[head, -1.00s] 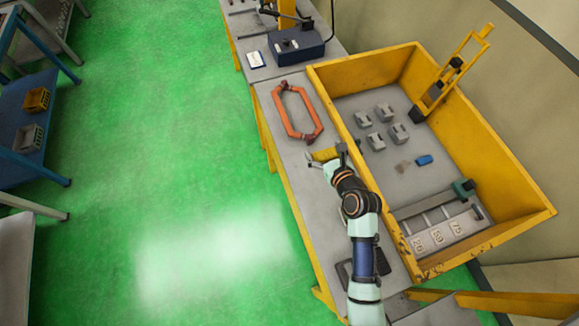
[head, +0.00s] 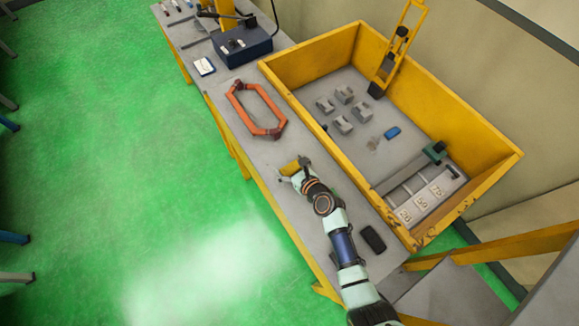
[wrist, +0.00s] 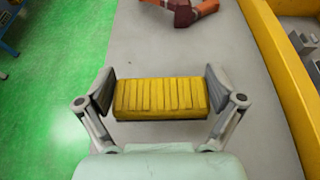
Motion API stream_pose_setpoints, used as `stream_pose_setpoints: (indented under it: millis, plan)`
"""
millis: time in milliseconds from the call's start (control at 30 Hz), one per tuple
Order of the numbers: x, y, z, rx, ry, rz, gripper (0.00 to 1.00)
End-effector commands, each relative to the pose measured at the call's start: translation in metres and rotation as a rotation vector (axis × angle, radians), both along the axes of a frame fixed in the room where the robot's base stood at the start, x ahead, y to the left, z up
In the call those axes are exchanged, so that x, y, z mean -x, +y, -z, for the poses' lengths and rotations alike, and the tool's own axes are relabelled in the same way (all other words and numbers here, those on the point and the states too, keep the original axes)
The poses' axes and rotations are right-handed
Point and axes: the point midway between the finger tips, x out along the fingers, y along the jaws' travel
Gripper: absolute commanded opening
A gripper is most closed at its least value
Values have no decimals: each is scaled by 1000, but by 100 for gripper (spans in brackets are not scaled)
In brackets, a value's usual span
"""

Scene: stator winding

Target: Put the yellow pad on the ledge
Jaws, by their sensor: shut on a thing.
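The yellow pad (wrist: 160,97) is a ribbed block lying crosswise between the two fingers of my gripper (wrist: 160,92) in the wrist view. The fingers are shut on its two ends. In the head view, the pad (head: 290,167) and my gripper (head: 293,169) are over the grey bench strip (head: 262,158), left of the yellow-walled tray (head: 300,103). A dark band shows along the pad's near lower edge; I cannot tell whether the pad touches the bench. I cannot tell which surface is the ledge.
An orange coil (head: 276,133) lies on the bench beyond my gripper. A dark flat object (head: 373,239) lies nearer. The tray holds several grey blocks (head: 342,125), a blue piece (head: 392,132) and numbered plates (head: 420,200). A dark blue box (head: 243,47) stands at the far end.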

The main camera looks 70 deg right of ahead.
Motion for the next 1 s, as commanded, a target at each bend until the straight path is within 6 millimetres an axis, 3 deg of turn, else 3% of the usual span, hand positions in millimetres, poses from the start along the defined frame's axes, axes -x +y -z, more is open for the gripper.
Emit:
stream_pose_setpoints:
  millis: [233,633,667,700,1000]
  plan:
    - [0,0,41,-1,0,0,58]
    - [0,0,45,0,0,1,58]
    - [0,0,45,0,0,1,94]
    - [0,0,44,0,0,1,100]
    - [0,0,44,-1,1,0,100]
